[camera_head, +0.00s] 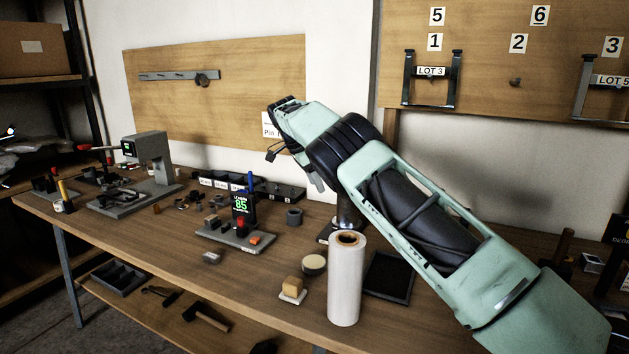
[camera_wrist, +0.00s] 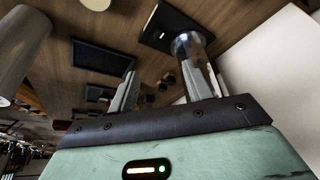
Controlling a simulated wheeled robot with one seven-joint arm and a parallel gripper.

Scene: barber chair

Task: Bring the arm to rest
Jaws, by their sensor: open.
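My pale green arm reaches from the lower right over the wooden workbench (camera_head: 262,309) in the head view. Its end is raised above the back of the bench, in front of the wooden wall board. My gripper (camera_wrist: 165,90) shows in the wrist view with its two grey fingers apart and nothing between them. In the head view the gripper is partly hidden behind the wrist. A metal post on a dark base (camera_wrist: 188,42) appears behind one finger in the wrist view; I cannot tell whether they touch.
A white roll (camera_head: 345,285) stands upright at the bench front, close under my arm. A dark tray (camera_head: 388,278) lies beside it. A display device (camera_head: 240,215) and a grey press-like machine (camera_head: 150,165) stand to the left. A numbered board (camera_head: 490,60) with brackets hangs behind.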

